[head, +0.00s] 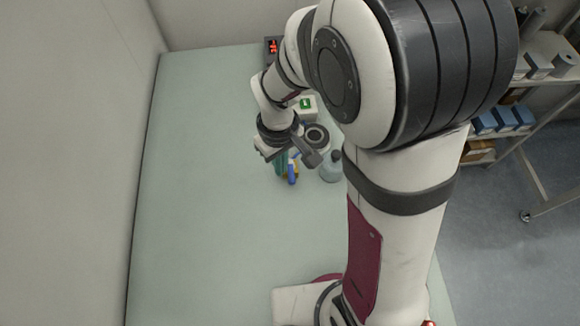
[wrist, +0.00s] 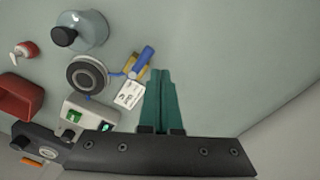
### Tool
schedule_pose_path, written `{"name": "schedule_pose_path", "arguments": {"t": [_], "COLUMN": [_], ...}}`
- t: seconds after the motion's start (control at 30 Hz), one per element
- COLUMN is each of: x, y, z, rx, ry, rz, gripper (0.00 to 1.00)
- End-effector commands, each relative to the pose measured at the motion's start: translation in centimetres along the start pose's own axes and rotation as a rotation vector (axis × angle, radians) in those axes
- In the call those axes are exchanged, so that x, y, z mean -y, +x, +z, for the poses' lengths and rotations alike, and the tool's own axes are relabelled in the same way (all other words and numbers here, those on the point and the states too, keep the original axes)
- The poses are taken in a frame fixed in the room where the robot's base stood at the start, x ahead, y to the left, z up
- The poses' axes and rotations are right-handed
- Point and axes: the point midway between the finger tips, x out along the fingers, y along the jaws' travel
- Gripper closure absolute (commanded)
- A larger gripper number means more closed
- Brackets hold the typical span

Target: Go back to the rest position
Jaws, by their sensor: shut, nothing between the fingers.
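My gripper (wrist: 162,76) shows in the wrist view as two green fingers side by side, shut with nothing between them. It is also in the head view (head: 280,165), above the work table (head: 200,180), partly hidden by its own wrist. The fingertips appear beside a blue-handled tool (wrist: 143,57) and a printed white card (wrist: 130,95), apart from both in the picture. The height above the table is hard to tell.
A dark round fixture (wrist: 88,75), a white box with a green button (wrist: 90,112) and a grey bottle (wrist: 88,32) stand close by. A red bin (wrist: 18,97) is further left. The table's left side is clear in the head view, with a wall (head: 75,150) beyond.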

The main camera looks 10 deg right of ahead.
Motion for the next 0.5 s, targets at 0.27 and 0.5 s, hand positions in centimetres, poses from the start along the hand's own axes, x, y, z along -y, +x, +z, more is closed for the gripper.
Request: {"name": "schedule_pose_path", "arguments": {"t": [0.27, 0.5], "x": [0.02, 0.01], "y": [-0.78, -0.79], "z": [0.03, 0.05], "rx": [0.000, 0.000], "ry": [0.001, 0.003], "rz": [0.000, -0.001], "gripper": [1.00, 1.00]}}
